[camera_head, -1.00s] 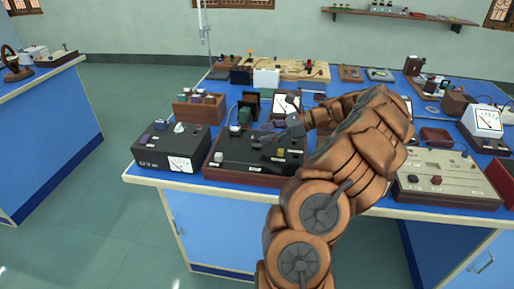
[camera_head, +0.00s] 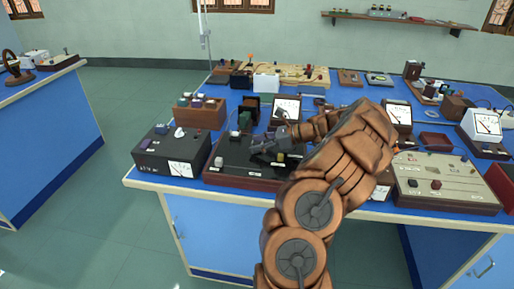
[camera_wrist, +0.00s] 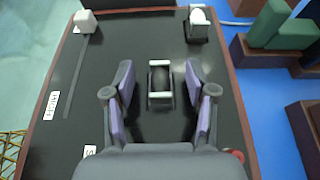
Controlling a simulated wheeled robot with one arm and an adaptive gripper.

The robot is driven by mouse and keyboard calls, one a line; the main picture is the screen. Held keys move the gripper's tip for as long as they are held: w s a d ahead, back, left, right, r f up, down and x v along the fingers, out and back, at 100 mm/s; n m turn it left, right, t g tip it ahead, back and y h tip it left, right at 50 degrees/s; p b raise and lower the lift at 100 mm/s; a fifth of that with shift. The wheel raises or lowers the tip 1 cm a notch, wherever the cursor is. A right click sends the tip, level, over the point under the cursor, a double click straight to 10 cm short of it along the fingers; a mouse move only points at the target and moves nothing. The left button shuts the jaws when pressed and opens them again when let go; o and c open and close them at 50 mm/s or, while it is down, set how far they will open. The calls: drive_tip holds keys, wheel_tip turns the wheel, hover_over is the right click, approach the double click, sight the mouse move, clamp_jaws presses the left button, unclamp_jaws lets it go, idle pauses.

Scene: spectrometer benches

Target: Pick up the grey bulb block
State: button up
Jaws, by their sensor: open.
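My gripper (camera_head: 264,147) is over the black panel board on the bench in the head view. In the wrist view my gripper (camera_wrist: 161,100) is open, with its purple-padded fingers apart. A small grey block (camera_wrist: 160,99) with a dark middle stands on the board between the fingers, with a gap on each side. It looks like the grey bulb block, but the bulb itself is not clear. A second dark block with a white rounded top (camera_wrist: 199,17) stands farther up the board. In the head view my gripper hides the grey block.
A white cube (camera_wrist: 85,21) sits on the slotted board (camera_wrist: 110,120). Green blocks (camera_wrist: 292,35) stand off the board's right edge. In the head view a black meter box (camera_head: 172,150) is left of the board and a beige panel (camera_head: 440,180) is right.

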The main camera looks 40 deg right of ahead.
drive_tip(key=shift+w, duration=0.1)
drive_tip(key=shift+c, duration=0.2)
drive_tip(key=shift+f, duration=0.1)
clamp_jaws()
